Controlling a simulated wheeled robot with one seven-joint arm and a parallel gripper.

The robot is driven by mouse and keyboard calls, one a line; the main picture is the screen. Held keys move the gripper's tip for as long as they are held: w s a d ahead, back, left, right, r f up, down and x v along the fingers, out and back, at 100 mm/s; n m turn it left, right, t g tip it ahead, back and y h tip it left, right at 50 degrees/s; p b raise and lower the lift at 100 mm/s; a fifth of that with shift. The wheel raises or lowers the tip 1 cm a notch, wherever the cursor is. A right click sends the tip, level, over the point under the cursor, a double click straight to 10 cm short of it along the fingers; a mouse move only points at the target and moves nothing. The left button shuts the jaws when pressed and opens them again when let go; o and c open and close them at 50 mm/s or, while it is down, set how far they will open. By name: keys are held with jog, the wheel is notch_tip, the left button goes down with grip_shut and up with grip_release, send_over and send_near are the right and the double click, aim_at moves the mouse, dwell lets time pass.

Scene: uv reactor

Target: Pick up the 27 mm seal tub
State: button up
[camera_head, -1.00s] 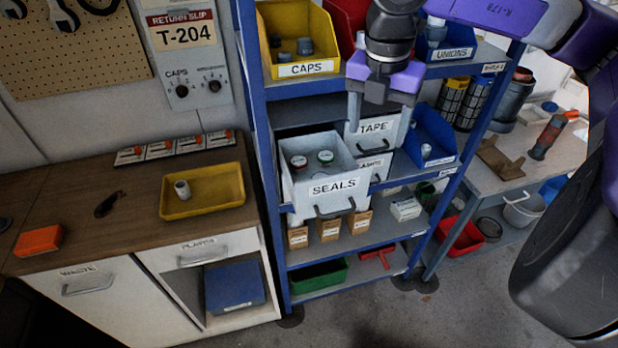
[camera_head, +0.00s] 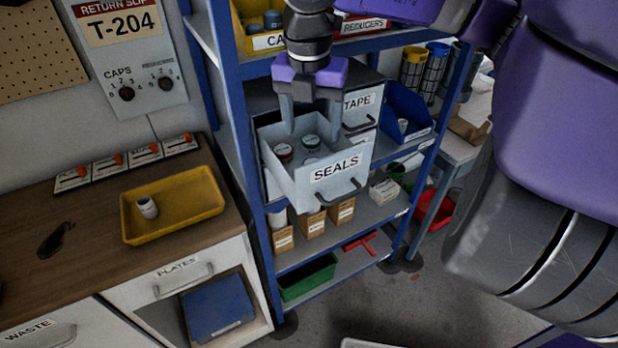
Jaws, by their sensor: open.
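The open drawer labelled SEALS (camera_head: 318,190) sticks out from the blue shelf rack. In it stand small round tubs: one with a red top (camera_head: 284,151) at the left and one with a green top (camera_head: 311,142) near the back middle. A paler round shape (camera_head: 310,160) sits just in front of the green one. The size marks are too small to read, so I cannot tell which tub is the 27 mm one. My gripper (camera_head: 310,120) points down with its fingers apart, over the back of the drawer. It looks empty, and its fingers partly cover the drawer's inside.
The drawer's walls stand close around the tubs. The TAPE drawer (camera_head: 360,108) is behind at the right, beside a blue bin (camera_head: 405,112). Cardboard boxes (camera_head: 312,222) stand below.

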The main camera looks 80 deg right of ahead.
notch_tip(320, 180, down, 2)
jog(key=shift+f+b, duration=0.2)
jog(key=shift+b, duration=0.35)
jog(key=shift+d+f+p, duration=0.2)
jog(key=shift+f+p, duration=0.15)
jog(key=shift+f, duration=0.85)
jog(key=shift+d+f+p, duration=0.15)
jog(key=shift+f+p, duration=0.25)
jog(key=shift+f, duration=0.85)
jog(key=shift+d+f+p, duration=0.2)
jog(key=shift+f+p, duration=0.15)
jog(key=shift+f, duration=0.85)
jog(key=c, duration=1.4)
